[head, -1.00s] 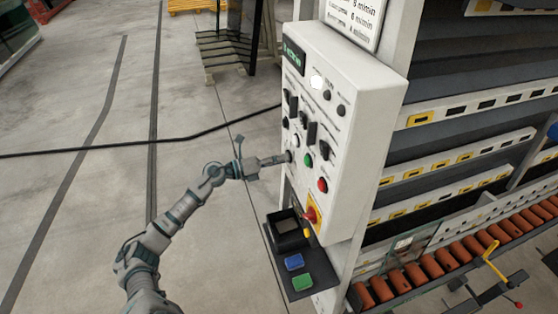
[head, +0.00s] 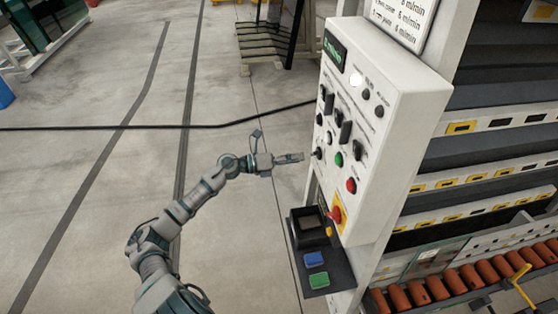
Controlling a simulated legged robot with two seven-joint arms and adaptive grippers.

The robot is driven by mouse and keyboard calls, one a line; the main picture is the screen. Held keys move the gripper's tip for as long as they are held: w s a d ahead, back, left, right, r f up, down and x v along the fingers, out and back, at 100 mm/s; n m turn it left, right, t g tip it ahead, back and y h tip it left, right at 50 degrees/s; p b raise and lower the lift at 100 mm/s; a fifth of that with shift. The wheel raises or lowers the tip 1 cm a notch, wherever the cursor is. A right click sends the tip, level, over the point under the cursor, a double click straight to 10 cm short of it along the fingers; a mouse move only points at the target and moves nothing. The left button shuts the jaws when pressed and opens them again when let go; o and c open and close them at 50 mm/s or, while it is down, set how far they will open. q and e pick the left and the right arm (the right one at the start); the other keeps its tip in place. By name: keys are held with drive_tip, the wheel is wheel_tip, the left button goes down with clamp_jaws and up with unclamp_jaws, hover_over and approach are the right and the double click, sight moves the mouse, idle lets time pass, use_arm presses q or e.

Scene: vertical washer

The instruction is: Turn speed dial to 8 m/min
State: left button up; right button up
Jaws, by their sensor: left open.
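The white control panel (head: 378,130) of the washer stands right of centre in the head view. It carries a lit display (head: 334,50), several black knobs and switches, and green and red buttons. A small black dial (head: 318,154) sits low on the panel's left side. I cannot tell which knob is the speed dial, and its setting is too small to read. My left gripper (head: 301,157) points right at this black dial, with a small gap between its tips and the dial. It is open and holds nothing. My right gripper is out of view.
A red and yellow emergency stop (head: 336,215) is below the dial. A speed sign (head: 402,18) is above the panel. Orange rollers (head: 455,280) are at lower right.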

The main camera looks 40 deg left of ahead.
use_arm(q)
drive_tip(key=v, duration=0.7)
drive_tip(key=shift+f, duration=0.1)
